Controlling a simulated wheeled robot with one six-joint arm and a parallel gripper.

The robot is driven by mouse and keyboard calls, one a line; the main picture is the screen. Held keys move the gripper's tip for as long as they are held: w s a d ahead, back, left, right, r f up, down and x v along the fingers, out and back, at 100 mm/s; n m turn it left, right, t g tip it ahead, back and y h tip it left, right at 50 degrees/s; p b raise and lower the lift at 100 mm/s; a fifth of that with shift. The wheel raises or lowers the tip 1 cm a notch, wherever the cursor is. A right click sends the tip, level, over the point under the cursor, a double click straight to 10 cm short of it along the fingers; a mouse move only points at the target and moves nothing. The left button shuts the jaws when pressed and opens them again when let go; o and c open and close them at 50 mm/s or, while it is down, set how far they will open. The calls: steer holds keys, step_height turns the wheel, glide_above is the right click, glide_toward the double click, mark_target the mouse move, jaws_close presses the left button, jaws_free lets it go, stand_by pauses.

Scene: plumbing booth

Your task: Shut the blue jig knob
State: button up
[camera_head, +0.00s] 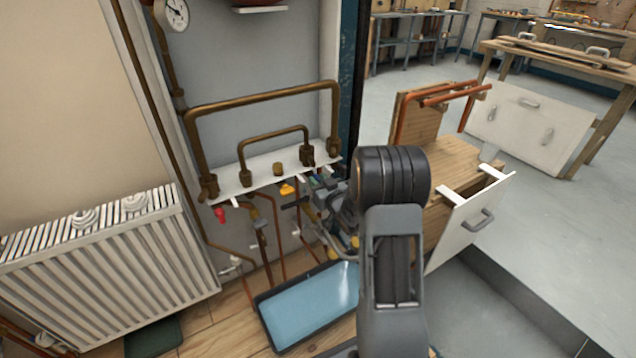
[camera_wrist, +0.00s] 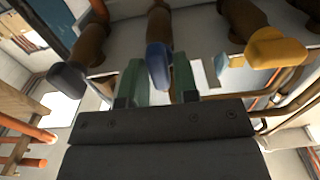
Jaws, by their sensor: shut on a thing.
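The blue jig knob (camera_wrist: 157,52) is a small rounded lever in the middle of the wrist view. My gripper (camera_wrist: 158,70) has its two green fingers on either side of it and is shut on it. The knob hangs in front of a brown pipe fitting (camera_wrist: 160,24) under a pale shelf. In the head view the gripper is among cluttered fittings below the white shelf (camera_head: 262,172), and the blue knob cannot be made out there.
A yellow knob (camera_wrist: 277,47) is close on the right and a black knob (camera_wrist: 67,80) close on the left. A red knob (camera_head: 220,214) is under the shelf's left end. A radiator (camera_head: 105,265), blue tray (camera_head: 262,312) and open drawer (camera_head: 470,225) stand around.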

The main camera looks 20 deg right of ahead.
steer(key=m+p, duration=0.1)
steer(key=m, duration=0.3)
steer(key=shift+m, duration=0.4)
steer(key=m+p, duration=0.2)
steer(key=m, duration=0.2)
steer(key=shift+d+m, duration=0.15)
steer(key=shift+m, duration=0.15)
steer(key=m+p, duration=0.1)
steer(key=m, duration=0.3)
steer(key=shift+p, duration=0.3)
steer(key=shift+f+m+p, duration=0.15)
steer(key=shift+m+p, duration=0.55)
steer(key=shift+m, duration=1.4)
steer(key=o, duration=0.7)
steer(key=shift+o, duration=0.2)
steer(key=shift+d, duration=0.1)
steer(key=s+d+p, duration=0.1)
steer(key=s+p, duration=0.1)
steer(key=s, duration=1.1)
steer(key=shift+s+d+p, duration=0.25)
steer(key=shift+s+p, duration=0.1)
